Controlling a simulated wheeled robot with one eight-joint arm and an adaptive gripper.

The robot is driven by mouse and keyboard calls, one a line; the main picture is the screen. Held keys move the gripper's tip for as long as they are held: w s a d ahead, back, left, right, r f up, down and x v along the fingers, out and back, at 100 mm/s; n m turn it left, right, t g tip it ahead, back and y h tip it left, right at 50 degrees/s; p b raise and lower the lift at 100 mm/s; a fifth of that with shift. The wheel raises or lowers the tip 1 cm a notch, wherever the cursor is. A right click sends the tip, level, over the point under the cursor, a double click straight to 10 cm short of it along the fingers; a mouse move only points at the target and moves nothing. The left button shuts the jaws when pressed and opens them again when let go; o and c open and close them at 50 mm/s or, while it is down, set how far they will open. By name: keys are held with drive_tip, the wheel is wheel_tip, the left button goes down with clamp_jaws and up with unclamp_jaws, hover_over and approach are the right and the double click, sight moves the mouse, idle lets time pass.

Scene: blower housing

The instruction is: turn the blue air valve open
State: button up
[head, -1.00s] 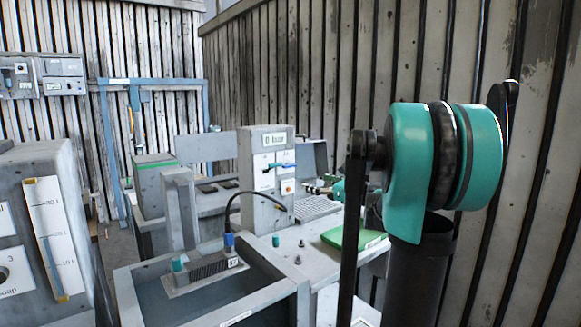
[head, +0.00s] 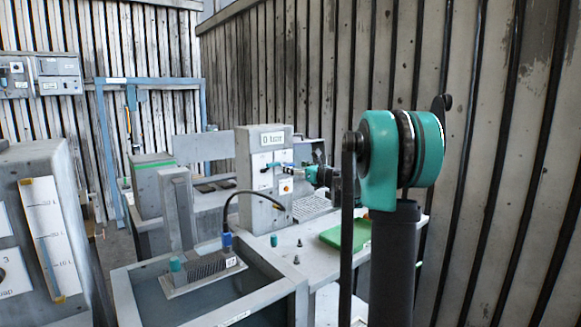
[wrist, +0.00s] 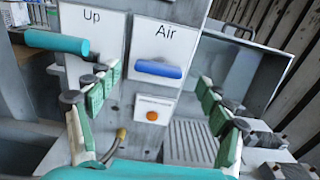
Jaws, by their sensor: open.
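The blue air valve (wrist: 158,70) is a blue bar handle lying roughly level on a white plate marked "Air" in the wrist view. In the head view it is small, on the front of the grey panel box (head: 258,200). My gripper (wrist: 155,92) is open and empty, with one green-and-white finger to the left of the valve and one to the right. The fingers are apart from the handle in the picture; the exact depth gap is hard to tell. In the head view my gripper (head: 308,174) is just right of the box front.
A teal lever (wrist: 56,42) sticks out beside the "Up" plate, left of the valve. An orange button (wrist: 152,115) is below it. A ribbed grey plate (wrist: 192,143) lies below.

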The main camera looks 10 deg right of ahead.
sight(290, 164)
drive_tip(key=shift+x, duration=1.65)
drive_tip(key=c, duration=1.1)
